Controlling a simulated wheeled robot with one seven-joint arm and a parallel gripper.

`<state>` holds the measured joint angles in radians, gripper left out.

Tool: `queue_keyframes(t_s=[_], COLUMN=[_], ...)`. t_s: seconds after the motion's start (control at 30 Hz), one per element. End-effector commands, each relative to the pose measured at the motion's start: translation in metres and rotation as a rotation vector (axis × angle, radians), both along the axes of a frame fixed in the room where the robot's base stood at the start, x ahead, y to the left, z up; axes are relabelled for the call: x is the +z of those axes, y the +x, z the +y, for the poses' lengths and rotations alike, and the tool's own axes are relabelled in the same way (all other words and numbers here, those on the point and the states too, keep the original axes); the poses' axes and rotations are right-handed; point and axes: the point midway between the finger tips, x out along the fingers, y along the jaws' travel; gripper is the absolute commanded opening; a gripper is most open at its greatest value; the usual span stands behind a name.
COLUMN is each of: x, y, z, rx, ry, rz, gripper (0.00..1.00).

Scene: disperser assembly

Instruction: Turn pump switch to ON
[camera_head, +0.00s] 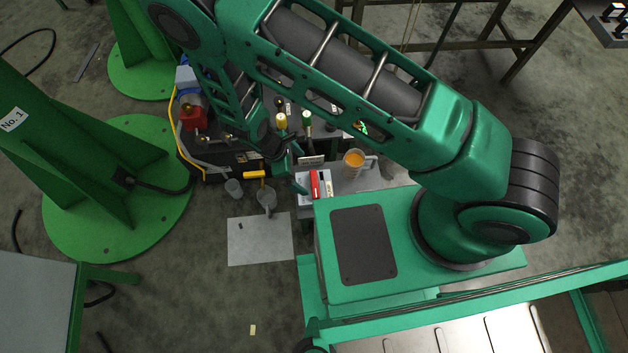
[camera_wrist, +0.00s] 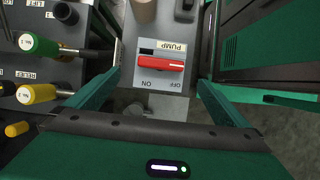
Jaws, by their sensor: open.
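The pump switch is a red handle (camera_wrist: 160,62) on a light grey plate (camera_wrist: 158,84). The plate has an upside-down PUMP label and ON and OFF marks in the wrist view. The handle lies crosswise there, with OFF toward the right and ON toward the left; I cannot tell which mark it is set to. The red handle also shows in the head view (camera_head: 314,184), beside the green base of my arm. My gripper (camera_wrist: 160,84) is open, its fingers spread on either side of the plate, with nothing between them touching the handle. In the head view my gripper (camera_head: 297,172) is just left of the switch.
Green-handled (camera_wrist: 38,45) and yellow-handled (camera_wrist: 36,93) valves stand close left of my gripper in the wrist view. A cup with orange contents (camera_head: 353,162) stands behind the switch. A green cabinet (camera_wrist: 275,50) is on the right.

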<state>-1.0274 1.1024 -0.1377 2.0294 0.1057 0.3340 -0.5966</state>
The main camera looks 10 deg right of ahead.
Motion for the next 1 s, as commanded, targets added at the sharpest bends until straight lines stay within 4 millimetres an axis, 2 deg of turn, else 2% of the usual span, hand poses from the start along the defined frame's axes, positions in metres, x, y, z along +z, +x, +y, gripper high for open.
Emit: queue_keyframes(t_s=[0.23,0.5,0.7,1.0], x=[-0.022,-0.066,-0.091,-0.104], y=[-0.003,-0.004,-0.004,-0.004], z=[-0.006,-0.025,-0.035,-0.040], rx=[0.012,0.011,0.011,0.011], ry=[-0.003,-0.004,-0.003,-0.001], rz=[0.004,0.004,0.004,0.001], gripper=[1.00,1.00,1.00,1.00])
